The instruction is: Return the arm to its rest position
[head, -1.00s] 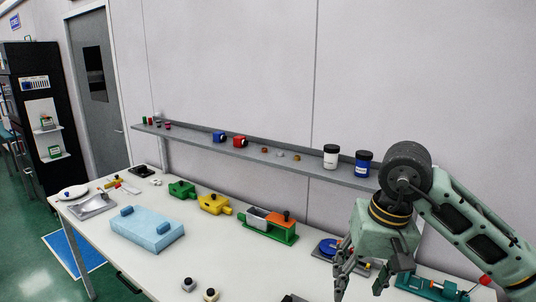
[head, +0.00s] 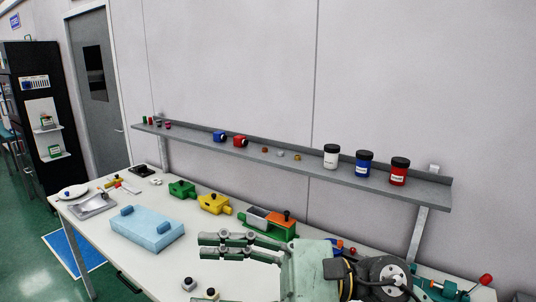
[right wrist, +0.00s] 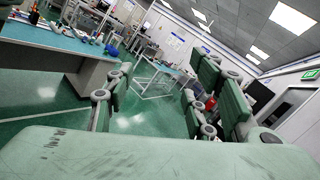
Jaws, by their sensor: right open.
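My right gripper (head: 205,245) is in the head view, low over the front of the white workbench (head: 85,222), with its fingers pointing left. It is open and nothing is between its fingers. In the right wrist view the spread fingers (right wrist: 158,95) frame only the green floor and distant furniture of the room. My right arm's wrist covers part of the bench's right side. My left gripper is not in the head view.
A grey shelf (head: 205,143) behind the bench holds white, blue and red jars (head: 399,171). On the bench are a light blue box (head: 148,232), green and yellow blocks (head: 214,204), and an orange-topped green fixture (head: 284,219). Two small knobs (head: 188,284) lie near the front.

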